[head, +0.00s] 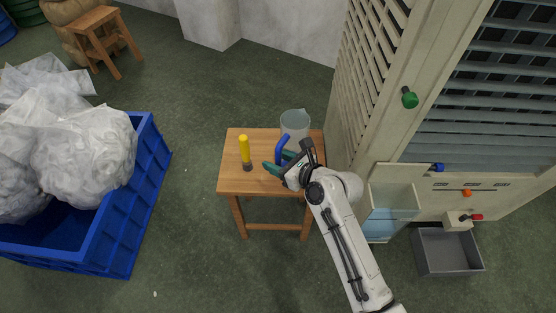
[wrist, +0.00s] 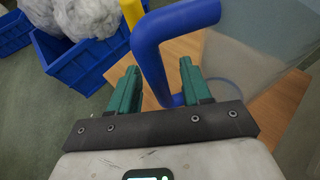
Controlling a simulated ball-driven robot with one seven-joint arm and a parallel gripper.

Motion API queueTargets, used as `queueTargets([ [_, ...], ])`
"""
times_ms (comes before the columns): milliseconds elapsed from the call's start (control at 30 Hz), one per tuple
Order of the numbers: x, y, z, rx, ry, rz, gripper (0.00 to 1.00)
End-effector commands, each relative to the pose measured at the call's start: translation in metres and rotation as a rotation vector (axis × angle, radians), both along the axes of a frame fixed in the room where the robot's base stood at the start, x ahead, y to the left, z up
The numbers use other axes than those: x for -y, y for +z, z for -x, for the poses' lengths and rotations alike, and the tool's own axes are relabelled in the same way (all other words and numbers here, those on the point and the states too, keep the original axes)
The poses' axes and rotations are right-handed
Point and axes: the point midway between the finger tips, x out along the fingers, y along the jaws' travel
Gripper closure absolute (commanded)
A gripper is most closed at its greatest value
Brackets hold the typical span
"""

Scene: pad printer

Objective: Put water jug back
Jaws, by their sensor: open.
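The water jug (head: 295,122) is a clear, greyish vessel with a blue handle (head: 282,148). It stands upright on a small wooden table (head: 240,183), near the back right. My gripper (head: 283,166) is at the handle side of the jug, with green fingers apart. In the wrist view the blue handle (wrist: 150,62) rises between the two open fingers of my gripper (wrist: 160,88), and the clear jug body (wrist: 245,60) is to the right. I cannot tell whether either finger touches the handle.
A yellow-handled tool (head: 244,150) stands on the table left of my gripper. A blue crate (head: 120,220) of plastic bags is at the left. A louvred machine (head: 400,130) with a water tank (head: 390,208) and a grey bin (head: 447,252) is at the right. Floor between crate and table is free.

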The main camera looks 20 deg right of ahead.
Motion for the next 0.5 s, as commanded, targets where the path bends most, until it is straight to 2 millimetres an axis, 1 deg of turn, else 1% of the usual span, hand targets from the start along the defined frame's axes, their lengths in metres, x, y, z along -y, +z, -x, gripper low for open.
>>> queueTargets([
  [67,0.000,0.002,0.000,0.001,0.000,0.000,0.52],
  [167,0.004,0.006,0.007,0.000,-0.001,0.000,0.52],
  [267,0.010,0.013,0.021,-0.002,-0.003,-0.001,0.52],
  [500,0.029,0.032,0.063,-0.001,-0.003,-0.001,0.52],
])
